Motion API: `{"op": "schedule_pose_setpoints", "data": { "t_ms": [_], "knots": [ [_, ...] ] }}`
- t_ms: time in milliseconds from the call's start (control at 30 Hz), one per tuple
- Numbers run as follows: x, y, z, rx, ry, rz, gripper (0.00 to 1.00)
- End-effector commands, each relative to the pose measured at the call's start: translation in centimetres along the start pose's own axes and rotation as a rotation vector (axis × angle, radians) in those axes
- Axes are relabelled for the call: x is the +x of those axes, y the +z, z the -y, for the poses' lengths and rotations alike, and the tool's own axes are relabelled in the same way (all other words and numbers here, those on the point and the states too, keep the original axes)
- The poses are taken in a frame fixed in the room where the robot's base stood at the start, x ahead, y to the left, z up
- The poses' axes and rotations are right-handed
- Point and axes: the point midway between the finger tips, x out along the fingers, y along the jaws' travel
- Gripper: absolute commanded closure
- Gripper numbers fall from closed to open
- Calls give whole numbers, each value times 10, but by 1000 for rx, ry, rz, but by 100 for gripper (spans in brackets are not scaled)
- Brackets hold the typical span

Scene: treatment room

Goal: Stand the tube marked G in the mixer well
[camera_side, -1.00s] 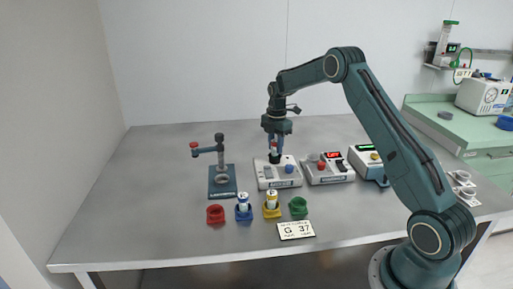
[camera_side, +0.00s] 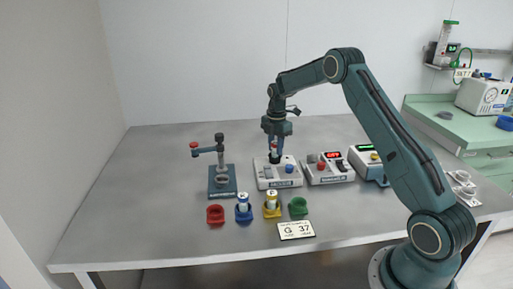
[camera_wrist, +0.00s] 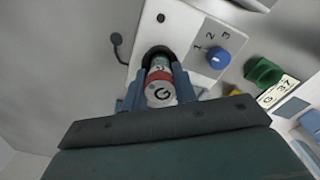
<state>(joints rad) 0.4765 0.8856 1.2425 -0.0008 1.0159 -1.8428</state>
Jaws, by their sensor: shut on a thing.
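The tube marked G (camera_wrist: 160,92) has a red-and-white end with a black G facing the wrist camera. In the side view the tube (camera_side: 274,148) is upright at the mixer (camera_side: 266,182), a pale box with a blue knob. My gripper (camera_side: 274,145) is shut on the tube, with a blue finger on each side in the wrist view (camera_wrist: 160,84). The tube's far end is at the dark round mixer well (camera_wrist: 158,54) and seems to be inside its rim. How deep it sits is hidden.
Red (camera_side: 215,215), blue (camera_side: 243,216), yellow (camera_side: 271,212) and green (camera_side: 298,207) holders stand in front; blue and yellow hold tubes. A card reading G 37 (camera_side: 296,230) lies nearby. A ring stand (camera_side: 221,190) is left. A device with a red display (camera_side: 328,176) is right.

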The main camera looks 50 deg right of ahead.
Motion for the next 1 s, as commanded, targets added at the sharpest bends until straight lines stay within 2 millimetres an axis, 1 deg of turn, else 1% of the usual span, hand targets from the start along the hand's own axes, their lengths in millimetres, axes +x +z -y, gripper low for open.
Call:
{"op": "schedule_pose_setpoints", "data": {
  "t_ms": [467, 500, 533, 567, 833, 1000],
  "knots": [
    [7, 0, 0, 0, 0, 0, 94],
    [7, 0, 0, 0, 1, 0, 70],
    [7, 0, 0, 0, 1, 0, 64],
    [7, 0, 0, 0, 1, 0, 63],
    [7, 0, 0, 0, 0, 0, 63],
    [3, 0, 0, 0, 1, 0, 63]
  ]
}}
